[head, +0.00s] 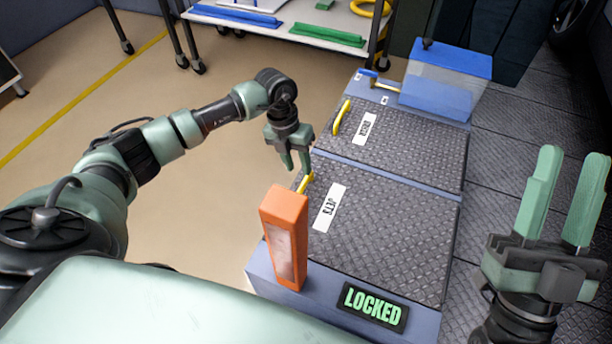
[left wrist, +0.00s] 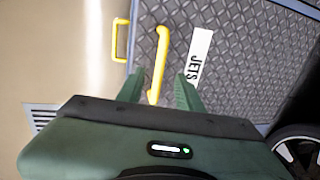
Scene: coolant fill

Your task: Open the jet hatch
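The jet hatch (head: 385,230) is a dark tread-plate lid lying flat and shut, with a white JETS label (head: 329,207). Its yellow handle (head: 304,183) is at the left edge, partly hidden in the head view. My left gripper (head: 297,166) is open at this handle, fingers pointing down. In the left wrist view, the JETS handle (left wrist: 158,62) runs between the open fingers (left wrist: 160,88), apparently untouched. A panel (head: 373,305) at the near end reads LOCKED in green. My right gripper (head: 565,195) is open and empty, at the right.
An orange upright block (head: 285,237) stands at the near left corner, close to my left gripper. A second hatch (head: 412,140) with a yellow handle (head: 341,117) lies beyond. A blue-lidded container (head: 447,78) stands at the far end. The floor left is clear.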

